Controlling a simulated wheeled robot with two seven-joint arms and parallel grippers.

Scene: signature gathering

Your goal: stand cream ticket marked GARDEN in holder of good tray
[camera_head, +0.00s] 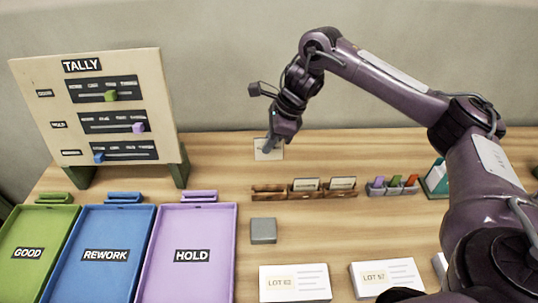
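My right gripper (270,144) reaches in from the right and points down. It is shut on a small pale cream ticket (277,154), held above the left end of the wooden rack (270,196). Any marking on the ticket is too small to read. Two other pale tickets (306,184) stand in the rack's middle and right slots; its left slot looks empty. The green good tray (48,222) lies at far left, with its green holder (54,197) at its back edge. No ticket shows in that holder. My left gripper is not in view.
The blue rework tray (99,228) and purple hold tray (190,226) lie beside the good tray. A tally board (75,73) stands behind them. A grey block (263,231), lot cards (295,283) and a rack of coloured pieces (392,187) are on the table.

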